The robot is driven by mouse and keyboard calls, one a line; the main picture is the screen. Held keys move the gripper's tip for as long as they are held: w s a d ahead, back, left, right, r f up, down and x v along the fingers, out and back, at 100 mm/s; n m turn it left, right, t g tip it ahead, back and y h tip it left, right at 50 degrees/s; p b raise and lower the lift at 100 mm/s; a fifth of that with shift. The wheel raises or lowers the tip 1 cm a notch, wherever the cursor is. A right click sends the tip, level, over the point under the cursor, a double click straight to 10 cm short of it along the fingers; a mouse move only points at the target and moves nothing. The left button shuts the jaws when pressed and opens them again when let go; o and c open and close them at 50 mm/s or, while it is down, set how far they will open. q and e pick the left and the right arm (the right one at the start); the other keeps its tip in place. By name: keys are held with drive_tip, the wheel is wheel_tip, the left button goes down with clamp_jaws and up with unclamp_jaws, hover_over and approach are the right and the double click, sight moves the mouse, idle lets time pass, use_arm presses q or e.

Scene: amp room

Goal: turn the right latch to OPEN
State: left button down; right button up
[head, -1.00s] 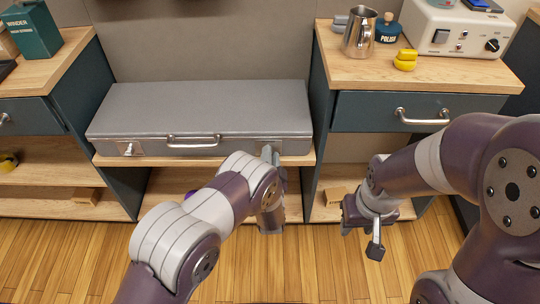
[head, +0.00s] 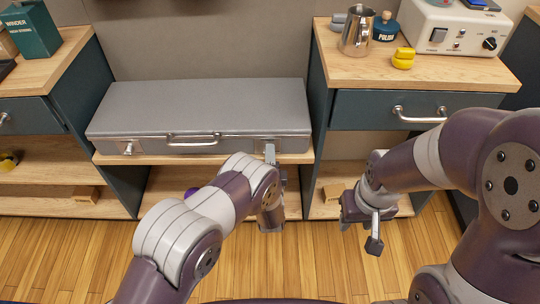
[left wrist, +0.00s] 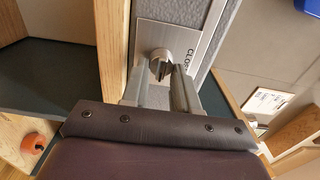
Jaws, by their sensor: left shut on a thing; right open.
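A grey case (head: 215,102) lies closed on the middle wooden shelf, its handle (head: 193,140) towards me. The left latch (head: 129,148) shows at its front left. The right latch is at the front right, mostly behind my left gripper (head: 270,155). In the left wrist view the right latch is a metal knob (left wrist: 160,65) on a plate (left wrist: 150,35), with part of the word "CLOSED" beside it. My left gripper's fingers (left wrist: 160,82) are shut on this knob, one on each side. My right gripper (head: 358,228) is open and empty, over the floor at the right.
A right cabinet with a drawer handle (head: 420,115) carries a metal pitcher (head: 357,33), a yellow object (head: 403,58) and a white device (head: 455,28). A left cabinet holds a green box (head: 33,32). The wooden floor in front is clear.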

use_arm(q)
drive_tip(key=shift+f, duration=0.1)
idle(0.4)
drive_tip(key=c, duration=0.9)
unclamp_jaws()
drive_tip(key=shift+s, duration=0.15)
drive_tip(key=s+p, duration=0.3)
drive_tip(key=s, duration=0.9)
drive_tip(key=shift+s, duration=0.25)
